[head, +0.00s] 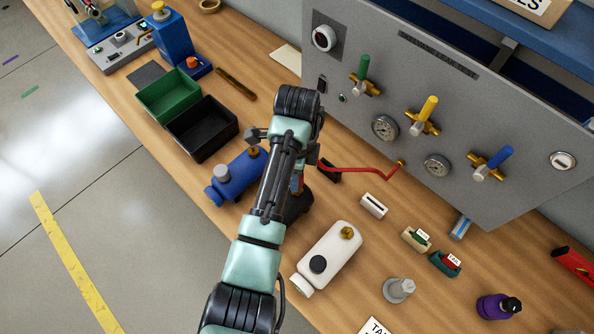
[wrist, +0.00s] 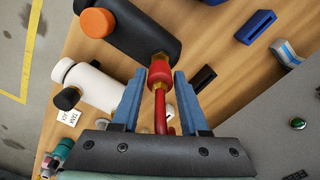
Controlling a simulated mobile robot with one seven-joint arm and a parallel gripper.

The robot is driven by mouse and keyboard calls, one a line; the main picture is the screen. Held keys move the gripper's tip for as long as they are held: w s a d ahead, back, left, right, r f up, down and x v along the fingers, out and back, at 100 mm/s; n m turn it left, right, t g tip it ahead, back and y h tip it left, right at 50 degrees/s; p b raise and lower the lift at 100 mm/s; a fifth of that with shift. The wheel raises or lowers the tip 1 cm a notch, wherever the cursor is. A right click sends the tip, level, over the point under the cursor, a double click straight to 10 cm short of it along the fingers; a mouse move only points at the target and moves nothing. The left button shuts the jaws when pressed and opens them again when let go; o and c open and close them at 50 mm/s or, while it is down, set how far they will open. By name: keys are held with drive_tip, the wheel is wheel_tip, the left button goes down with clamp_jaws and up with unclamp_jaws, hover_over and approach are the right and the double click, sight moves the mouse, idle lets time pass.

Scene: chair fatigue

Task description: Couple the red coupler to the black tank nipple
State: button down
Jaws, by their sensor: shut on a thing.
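The red coupler (wrist: 158,59) with its brass hex part is between the two blue fingers of my gripper (wrist: 160,78), which is shut on it. Its red hose trails back between the fingers and in the head view the red hose (head: 365,169) runs to the panel. The black tank (wrist: 148,32), with an orange cap, lies just ahead of the coupler in the wrist view. The coupler's front end overlaps the tank's side, hiding the nipple; I cannot tell whether they are joined. In the head view my arm hides most of the black tank (head: 298,207) and the gripper.
A white tank (head: 334,250) and a blue tank (head: 239,173) lie on either side of my arm. Green (head: 168,96) and black (head: 202,128) bins stand at the left. The grey panel (head: 440,110) with valves and gauges rises behind. Small blocks lie along its foot.

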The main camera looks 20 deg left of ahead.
drive_tip(key=shift+f+b, duration=0.65)
drive_tip(key=shift+f, duration=0.55)
drive_tip(key=shift+c, duration=1.7)
unclamp_jaws()
wheel_tip(320, 180, up, 12)
drive_tip(key=p, duration=0.2)
drive_tip(key=shift+f+p, duration=0.25)
drive_tip(key=shift+p, duration=0.05)
drive_tip(key=shift+r+p, duration=0.7)
drive_tip(key=shift+r, duration=0.1)
